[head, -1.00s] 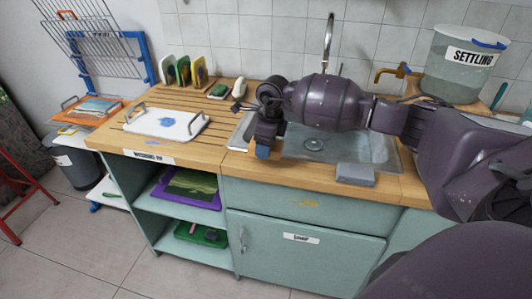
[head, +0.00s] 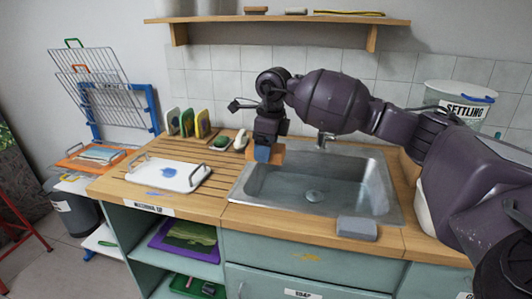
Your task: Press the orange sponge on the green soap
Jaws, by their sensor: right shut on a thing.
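My right gripper (head: 266,153) hangs above the left back part of the sink, fingers down. It is shut on the orange sponge (head: 278,154), which shows partly beside a blue finger. The green soap (head: 221,142) lies in a dark dish at the back of the wooden counter, left of the gripper. The sponge and the soap are apart. My left gripper is not in view.
A white, roundish piece (head: 241,139) lies right beside the soap. Upright coloured boards (head: 187,122) stand further left. A white tray (head: 168,173) with a blue stain is in front. The metal sink (head: 350,195) is empty; a grey block (head: 357,227) sits on its front edge.

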